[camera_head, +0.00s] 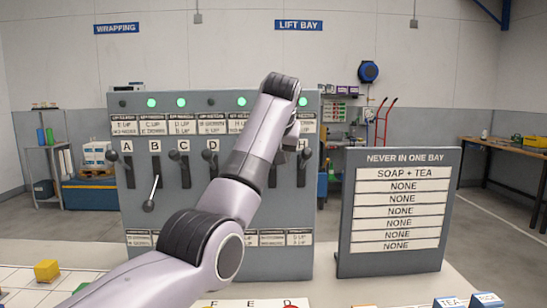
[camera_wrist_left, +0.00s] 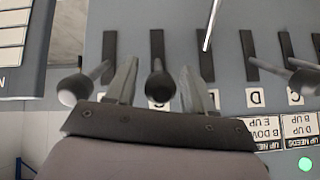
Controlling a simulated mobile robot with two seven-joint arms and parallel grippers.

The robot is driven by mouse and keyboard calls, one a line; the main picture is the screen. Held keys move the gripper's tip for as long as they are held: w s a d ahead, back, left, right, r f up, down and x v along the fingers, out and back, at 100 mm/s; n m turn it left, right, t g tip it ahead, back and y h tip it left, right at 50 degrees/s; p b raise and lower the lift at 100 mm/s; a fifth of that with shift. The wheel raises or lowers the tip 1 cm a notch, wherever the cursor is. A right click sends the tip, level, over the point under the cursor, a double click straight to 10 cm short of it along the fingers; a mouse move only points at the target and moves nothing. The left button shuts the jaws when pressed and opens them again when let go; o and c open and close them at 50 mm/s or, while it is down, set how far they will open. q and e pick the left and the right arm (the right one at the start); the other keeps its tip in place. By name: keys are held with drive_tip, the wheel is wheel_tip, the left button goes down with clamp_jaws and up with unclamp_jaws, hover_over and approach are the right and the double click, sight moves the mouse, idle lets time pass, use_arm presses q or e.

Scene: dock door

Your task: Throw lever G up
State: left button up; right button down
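The upright grey panel (camera_head: 135,222) carries a row of labelled levers. Lever G is hidden behind my left arm in the head view. In the left wrist view, which is upside down, lever G (camera_wrist_left: 157,86) has a dark round knob near its label end, level with the raised lever H. My left gripper (camera_wrist_left: 160,77) is open, with one finger on each side of that knob. Gaps show beside the knob, so it does not look gripped. Lever H (camera_head: 304,155) is beside it, also in the wrist view (camera_wrist_left: 75,90). My right gripper is not in view.
Lever B (camera_head: 149,206) points down; levers A, C and D point up. Lever D's knob (camera_wrist_left: 305,83) shows in the wrist view. A "NEVER IN ONE BAY" board (camera_head: 400,256) stands right of the panel. A yellow block (camera_head: 46,270) lies on the table's left.

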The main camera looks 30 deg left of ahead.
use_arm(q)
drive_tip(key=shift+s+d, duration=0.1)
drive_tip(key=b+v, duration=0.1)
drive_tip(key=v, duration=0.6)
idle(0.5)
